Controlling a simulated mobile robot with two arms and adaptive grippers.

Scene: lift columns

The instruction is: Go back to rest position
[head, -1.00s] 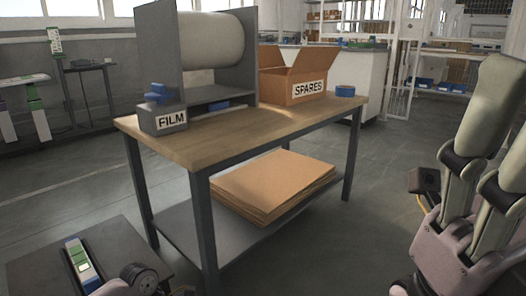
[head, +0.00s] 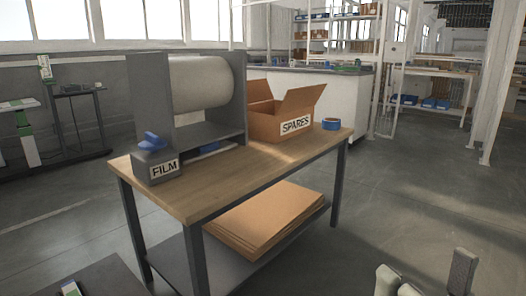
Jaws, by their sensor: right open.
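My right gripper (head: 428,272) shows at the bottom right edge. Its pale fingers and a darker grey one stand apart with nothing between them, over the floor, clear of the table. The rest of my right arm is out of the picture. My left gripper is not in view.
A wooden-topped table (head: 228,175) stands ahead with a film roll (head: 200,84) in a grey stand, a FILM box (head: 156,166), an open SPARES carton (head: 283,122) and blue tape (head: 331,124). Cardboard sheets (head: 262,222) lie on its lower shelf. Floor (head: 400,200) at right is clear.

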